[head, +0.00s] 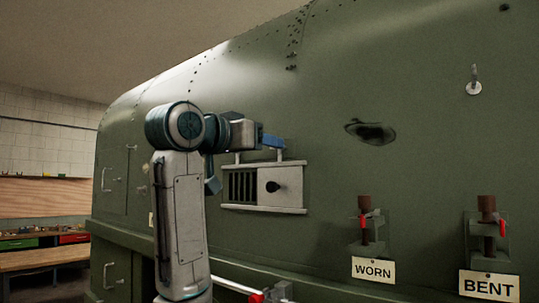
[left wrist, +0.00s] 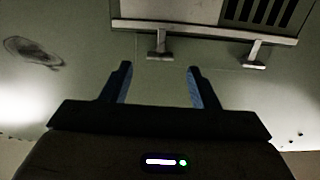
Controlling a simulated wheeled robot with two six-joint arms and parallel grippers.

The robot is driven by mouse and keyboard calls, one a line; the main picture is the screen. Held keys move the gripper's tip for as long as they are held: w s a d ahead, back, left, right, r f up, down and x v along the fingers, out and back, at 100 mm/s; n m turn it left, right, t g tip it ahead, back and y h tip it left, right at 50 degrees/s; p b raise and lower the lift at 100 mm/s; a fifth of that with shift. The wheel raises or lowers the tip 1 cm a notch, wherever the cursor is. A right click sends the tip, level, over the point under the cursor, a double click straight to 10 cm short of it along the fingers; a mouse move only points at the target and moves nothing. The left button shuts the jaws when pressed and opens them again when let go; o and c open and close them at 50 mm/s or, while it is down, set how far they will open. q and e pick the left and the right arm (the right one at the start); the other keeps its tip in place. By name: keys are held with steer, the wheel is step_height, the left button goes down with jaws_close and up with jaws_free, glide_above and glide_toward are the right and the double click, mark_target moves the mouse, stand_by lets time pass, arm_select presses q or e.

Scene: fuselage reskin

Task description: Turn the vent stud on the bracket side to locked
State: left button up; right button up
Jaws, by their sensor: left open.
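The vent (head: 233,187) is a pale framed panel on the green fuselage side, with dark slots at left and a plain plate at right. My right gripper is not visible.
A dark dent (head: 371,132) marks the skin right of the vent. Two brackets with red parts protrude farther right, above the signs WORN (head: 373,270) and BENT (head: 489,286). A hook (head: 474,80) sits higher up. A workbench (head: 45,258) stands at far left.

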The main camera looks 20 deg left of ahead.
arm_select(q)
steer(key=b+v, duration=0.2)
steer(key=v, duration=0.5)
steer(key=shift+b, duration=0.3)
